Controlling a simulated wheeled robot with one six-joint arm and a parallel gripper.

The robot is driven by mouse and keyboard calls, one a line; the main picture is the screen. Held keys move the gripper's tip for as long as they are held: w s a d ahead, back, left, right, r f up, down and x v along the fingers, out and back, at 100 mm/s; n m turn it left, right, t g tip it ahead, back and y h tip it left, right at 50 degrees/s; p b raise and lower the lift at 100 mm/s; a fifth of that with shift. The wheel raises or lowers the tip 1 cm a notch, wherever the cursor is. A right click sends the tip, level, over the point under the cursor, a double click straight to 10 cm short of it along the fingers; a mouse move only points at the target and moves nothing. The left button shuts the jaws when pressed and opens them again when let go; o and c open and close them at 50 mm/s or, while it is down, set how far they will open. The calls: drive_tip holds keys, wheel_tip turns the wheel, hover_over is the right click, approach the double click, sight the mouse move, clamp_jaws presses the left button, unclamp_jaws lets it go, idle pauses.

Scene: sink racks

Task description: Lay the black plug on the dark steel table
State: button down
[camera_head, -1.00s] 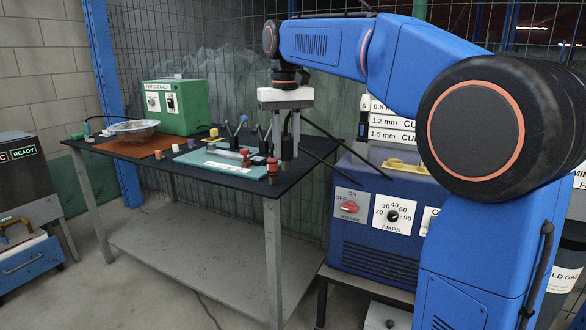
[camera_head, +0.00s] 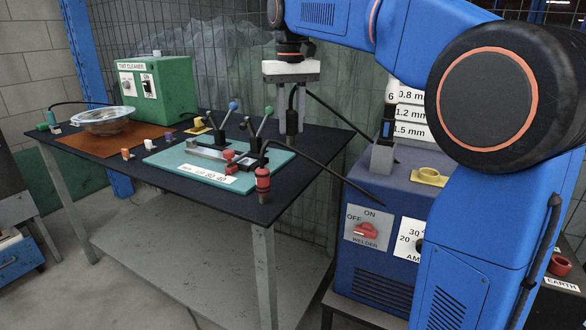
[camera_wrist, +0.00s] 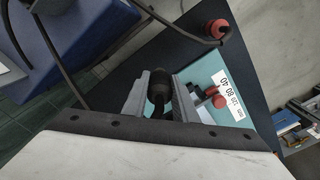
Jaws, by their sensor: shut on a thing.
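My gripper (camera_head: 291,128) points down at the back right of the dark steel table (camera_head: 325,146), behind the teal mat in the head view. It is shut on the black plug (camera_head: 293,98), a dark shape between the pale fingers. In the wrist view the plug (camera_wrist: 158,88) sits between both fingers, and a black cable (camera_wrist: 135,52) trails from its end. The dark table top (camera_wrist: 256,108) shows beyond. I cannot tell how high the fingertips are above the table.
A teal mat (camera_head: 160,161) with clamps fills the front right of the table. A red plug (camera_head: 263,180) with a cable stands at the front corner. A blue welder (camera_head: 410,190) stands at the right. A green cleaner box (camera_head: 160,90) and a glass bowl (camera_head: 103,117) are at left.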

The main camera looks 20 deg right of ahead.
drive_tip(key=shift+w+d+f, duration=0.1)
drive_tip(key=shift+w+f, duration=0.15)
drive_tip(key=shift+f, duration=4.75)
drive_tip(key=shift+f, duration=0.1)
drive_tip(key=c, duration=1.4)
unclamp_jaws()
drive_tip(key=shift+c, duration=0.2)
wheel_tip(320, 180, up, 12)
drive_tip(key=shift+r, duration=0.15)
